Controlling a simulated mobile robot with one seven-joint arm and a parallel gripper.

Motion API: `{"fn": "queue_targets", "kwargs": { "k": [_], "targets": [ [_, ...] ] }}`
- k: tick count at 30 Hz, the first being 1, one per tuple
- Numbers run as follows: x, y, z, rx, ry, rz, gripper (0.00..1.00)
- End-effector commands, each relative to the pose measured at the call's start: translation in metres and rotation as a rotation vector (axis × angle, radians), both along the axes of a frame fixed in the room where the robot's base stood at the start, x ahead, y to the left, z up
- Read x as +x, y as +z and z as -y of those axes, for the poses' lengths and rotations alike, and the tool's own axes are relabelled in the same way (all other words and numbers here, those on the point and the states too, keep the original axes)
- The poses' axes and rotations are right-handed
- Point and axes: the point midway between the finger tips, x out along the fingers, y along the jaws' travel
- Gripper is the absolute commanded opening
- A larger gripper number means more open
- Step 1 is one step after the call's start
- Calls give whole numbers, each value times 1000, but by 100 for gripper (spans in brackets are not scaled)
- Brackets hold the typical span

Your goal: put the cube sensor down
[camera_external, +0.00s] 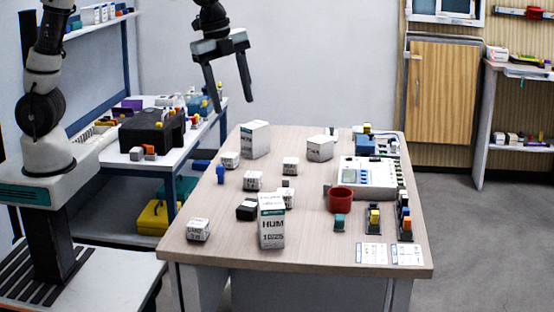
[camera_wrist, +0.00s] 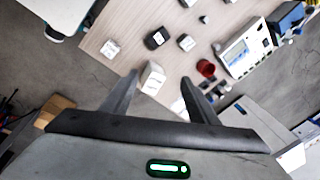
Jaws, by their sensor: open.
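My gripper (camera_external: 233,104) is open and empty, high above the back left of the table (camera_external: 190,262). Several small white cubes with printed labels sit on the table, among them a front left one (camera_external: 198,229), a left one (camera_external: 230,160) and a middle one (camera_external: 253,180). I cannot tell which is the cube sensor. In the wrist view my open fingers (camera_wrist: 160,77) frame a white box (camera_wrist: 152,78) well below them, not touching it. A white cube (camera_wrist: 110,49) and a black cube (camera_wrist: 155,39) lie beyond the fingers.
A tall HUM box (camera_external: 272,230) stands near the front edge, with two larger white boxes (camera_external: 255,139) (camera_external: 320,148) at the back. A red cup (camera_external: 341,200) and white instrument (camera_external: 367,178) are on the right. The front left tabletop has free room.

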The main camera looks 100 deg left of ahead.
Motion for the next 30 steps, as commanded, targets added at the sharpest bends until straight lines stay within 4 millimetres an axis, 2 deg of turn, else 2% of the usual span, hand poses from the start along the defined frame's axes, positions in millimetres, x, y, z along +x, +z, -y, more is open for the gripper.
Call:
{"fn": "queue_targets", "kwargs": {
  "k": [1, 3, 6, 9, 12, 15, 18, 21, 28, 30],
  "targets": [
    [-25, 18, 11, -13, 75, 38, 54],
    [-59, 32, 25, -45, 197, 85, 54],
    [-108, 44, 41, -101, 370, 149, 54],
    [-154, 44, 55, -173, 534, 207, 54],
    [-193, 37, 64, -247, 675, 249, 54],
    [-219, 27, 70, -307, 780, 275, 54],
    [-234, 19, 74, -346, 846, 291, 54],
    [-240, 15, 75, -363, 876, 295, 54],
    [-241, 14, 75, -365, 882, 295, 54],
    [-241, 14, 75, -363, 882, 295, 58]
  ]
}}
